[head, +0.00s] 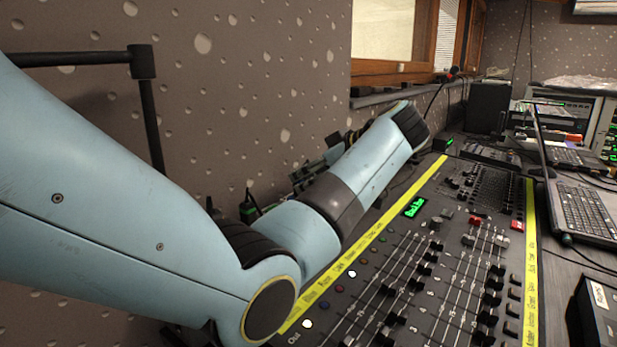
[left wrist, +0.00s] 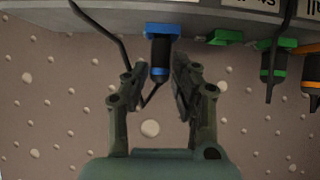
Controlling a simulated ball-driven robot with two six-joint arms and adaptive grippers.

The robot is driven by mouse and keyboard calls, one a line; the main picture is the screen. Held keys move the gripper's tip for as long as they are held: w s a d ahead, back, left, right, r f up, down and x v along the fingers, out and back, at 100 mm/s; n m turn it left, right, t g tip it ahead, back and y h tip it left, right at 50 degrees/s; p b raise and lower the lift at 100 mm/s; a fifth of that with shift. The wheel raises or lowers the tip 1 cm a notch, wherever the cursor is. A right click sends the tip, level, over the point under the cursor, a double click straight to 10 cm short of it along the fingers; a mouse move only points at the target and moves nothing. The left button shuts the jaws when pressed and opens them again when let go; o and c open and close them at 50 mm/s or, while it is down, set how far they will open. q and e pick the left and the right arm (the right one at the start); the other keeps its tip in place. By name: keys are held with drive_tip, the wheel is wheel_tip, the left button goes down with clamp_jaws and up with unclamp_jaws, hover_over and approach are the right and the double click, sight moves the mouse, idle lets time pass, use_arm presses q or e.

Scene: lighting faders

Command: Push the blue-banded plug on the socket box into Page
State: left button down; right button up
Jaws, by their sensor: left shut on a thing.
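The blue-banded plug (left wrist: 160,52) is dark and stands upright in the left wrist view, its upper end at a blue socket piece (left wrist: 162,30) on the edge of the grey socket box (left wrist: 110,12). I cannot tell how deep it sits. My left gripper (left wrist: 160,70) has one finger on each side of the plug and is shut on it. In the head view my left gripper (head: 308,173) is partly hidden behind my own arm, near the wall. Which label belongs to the blue socket cannot be read. My right gripper is not in view.
In the left wrist view a green piece without a plug (left wrist: 225,37), a green-banded plug (left wrist: 269,66) and an orange-banded plug (left wrist: 312,82) lie to the right. A dark cable (left wrist: 98,28) runs at the left. The mixing desk (head: 400,275) fills the head view's lower right.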

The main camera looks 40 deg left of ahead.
use_arm(q)
drive_tip(key=shift+s+f, duration=0.1)
drive_tip(key=shift+f, duration=0.15)
drive_tip(key=c, duration=1)
unclamp_jaws()
drive_tip(key=shift+d+r, duration=0.2)
drive_tip(key=v, duration=1.1)
drive_tip(key=shift+d+r, duration=0.2)
